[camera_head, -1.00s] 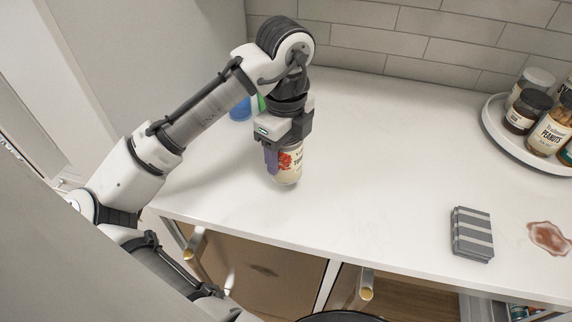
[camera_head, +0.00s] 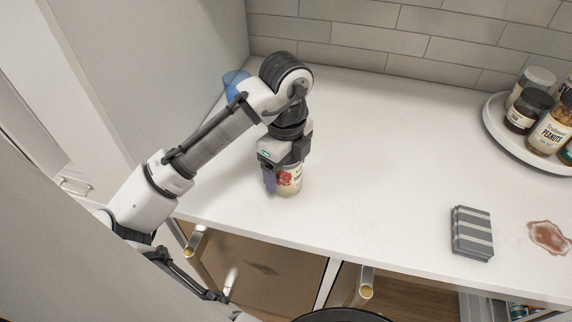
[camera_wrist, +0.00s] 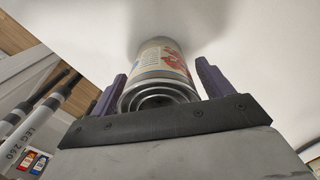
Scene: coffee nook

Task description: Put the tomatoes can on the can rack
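The tomatoes can (camera_head: 290,180), with a cream label and red tomato print, is upright at or just above the white counter's front left part. My gripper (camera_head: 283,178) points down over it, with purple fingers on either side, and appears shut on it. In the wrist view the can (camera_wrist: 161,72) sits between the two fingers (camera_wrist: 160,88), its ringed metal end towards the camera. Whether its base touches the counter is hard to tell. I cannot make out a can rack for certain in either view.
A grey striped block (camera_head: 471,232) lies at the counter's front right, beside a brown spill (camera_head: 548,237). A round white tray (camera_head: 497,136) with several jars stands at the back right. A blue object (camera_head: 236,84) is behind my arm. The counter's middle is clear.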

